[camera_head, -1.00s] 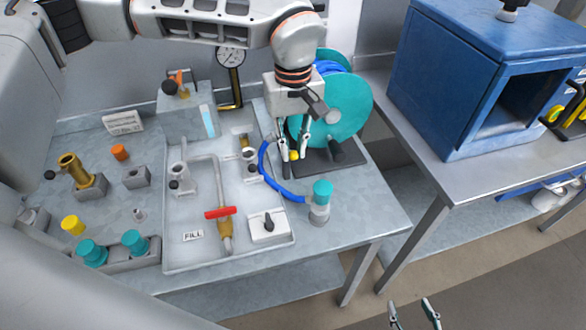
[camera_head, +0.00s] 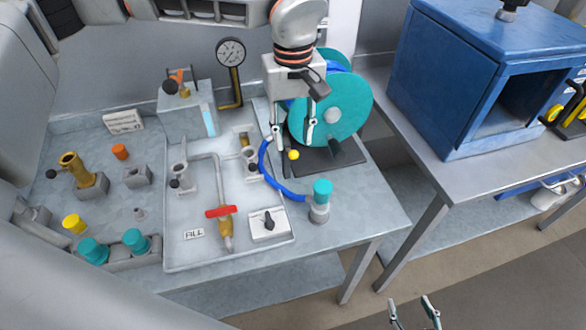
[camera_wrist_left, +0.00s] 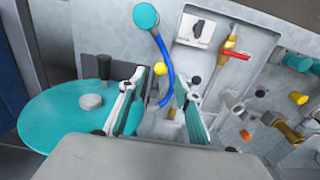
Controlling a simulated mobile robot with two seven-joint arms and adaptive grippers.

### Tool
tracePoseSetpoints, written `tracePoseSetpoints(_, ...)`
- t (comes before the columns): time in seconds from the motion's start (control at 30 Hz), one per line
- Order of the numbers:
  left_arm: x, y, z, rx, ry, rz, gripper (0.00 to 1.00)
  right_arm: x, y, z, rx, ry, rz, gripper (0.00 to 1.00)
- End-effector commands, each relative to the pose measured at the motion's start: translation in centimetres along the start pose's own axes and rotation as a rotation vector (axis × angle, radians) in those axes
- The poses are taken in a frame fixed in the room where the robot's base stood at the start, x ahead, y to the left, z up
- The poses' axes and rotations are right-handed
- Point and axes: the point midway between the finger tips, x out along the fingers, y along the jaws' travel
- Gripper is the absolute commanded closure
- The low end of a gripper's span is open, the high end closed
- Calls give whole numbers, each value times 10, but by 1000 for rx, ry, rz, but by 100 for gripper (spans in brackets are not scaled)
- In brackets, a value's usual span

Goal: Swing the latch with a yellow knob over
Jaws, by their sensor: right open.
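The yellow knob (camera_head: 293,155) of the latch shows beside the black base of the teal reel; the latch's arm under it is not clearly visible. The knob also shows in the left wrist view (camera_wrist_left: 160,69), in the gap beyond the two fingers. My left gripper (camera_head: 294,150) is open and empty, pointing down, with its fingers spread on either side of the knob and apparently above it. In the left wrist view both fingers (camera_wrist_left: 160,88) stand wide apart. My right gripper (camera_head: 414,312) is open and empty at the bottom edge of the head view.
A teal reel (camera_head: 332,113) stands right behind the left gripper. A blue hose (camera_head: 268,178) curves past the knob to a teal-capped fitting (camera_head: 320,200). A grey tray (camera_head: 190,250) with pipes and a red handle (camera_head: 221,211) lies left. A blue box (camera_head: 450,90) stands on the right table.

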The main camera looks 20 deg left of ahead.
Motion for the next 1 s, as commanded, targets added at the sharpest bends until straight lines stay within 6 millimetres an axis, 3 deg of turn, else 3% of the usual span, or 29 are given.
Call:
tracePoseSetpoints(0.5, -52, 0, 0, 0, 1, 2, 67, 0, 0, 1, 0, -1, 0, 49)
tracePoseSetpoints(1.0, -55, 0, 0, 1, 0, 1, 67, 0, 0, 2, 0, -2, 0, 49)
